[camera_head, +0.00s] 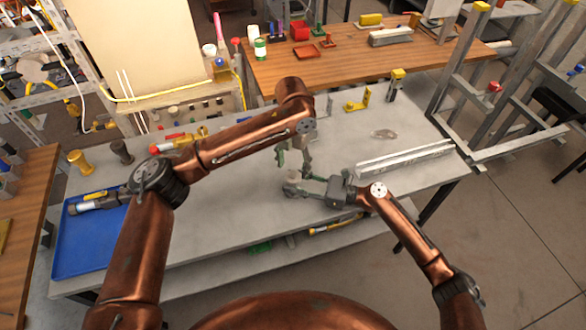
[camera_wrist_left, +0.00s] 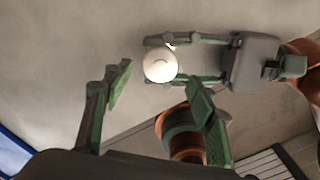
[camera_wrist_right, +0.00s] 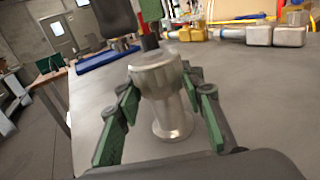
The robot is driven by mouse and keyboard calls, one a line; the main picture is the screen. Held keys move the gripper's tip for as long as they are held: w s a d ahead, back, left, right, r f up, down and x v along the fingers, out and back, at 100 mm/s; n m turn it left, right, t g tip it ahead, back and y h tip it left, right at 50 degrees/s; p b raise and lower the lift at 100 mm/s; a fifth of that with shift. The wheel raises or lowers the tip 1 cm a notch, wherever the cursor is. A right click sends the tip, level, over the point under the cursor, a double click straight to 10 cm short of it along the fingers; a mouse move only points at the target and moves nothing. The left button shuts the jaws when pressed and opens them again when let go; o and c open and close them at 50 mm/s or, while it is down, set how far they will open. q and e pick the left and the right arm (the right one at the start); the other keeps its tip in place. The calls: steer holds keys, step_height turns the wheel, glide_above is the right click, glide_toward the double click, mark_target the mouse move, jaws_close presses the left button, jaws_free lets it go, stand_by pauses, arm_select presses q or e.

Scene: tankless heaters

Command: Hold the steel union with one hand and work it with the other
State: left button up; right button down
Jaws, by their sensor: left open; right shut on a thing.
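The steel union (camera_wrist_right: 157,78) stands upright on the grey bench, a wide silver collar above a narrower body and flared foot. My right gripper (camera_head: 300,187) is shut on it from the side, with green-padded fingers on both sides in the right wrist view. In the left wrist view the union's pale round top (camera_wrist_left: 160,64) shows from above, between the right gripper's fingers. My left gripper (camera_wrist_left: 160,90) is open and points down above the union, its fingers wide apart and apart from it. In the head view the union is small and partly hidden by the grippers.
A blue tray (camera_head: 75,255) with a metal fitting lies at the bench's left end. Yellow and red valves (camera_head: 180,142) lie behind my left arm. A yellow bracket (camera_head: 357,101), a clear piece (camera_head: 384,134) and pale rails (camera_head: 405,157) lie to the right. Bench around the union is clear.

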mark_target(293, 175)
arm_select(q)
step_height(293, 175, up, 3)
steer(key=shift+w+f+n, duration=0.15)
steer(key=shift+n, duration=0.15)
steer(key=shift+f, duration=3.85)
steer(key=shift+c, duration=0.4)
steer(key=shift+d, duration=0.1)
steer(key=c, duration=1.1)
steer(key=n, duration=0.3)
steer(key=shift+c, duration=0.2)
steer(key=o, duration=1.3)
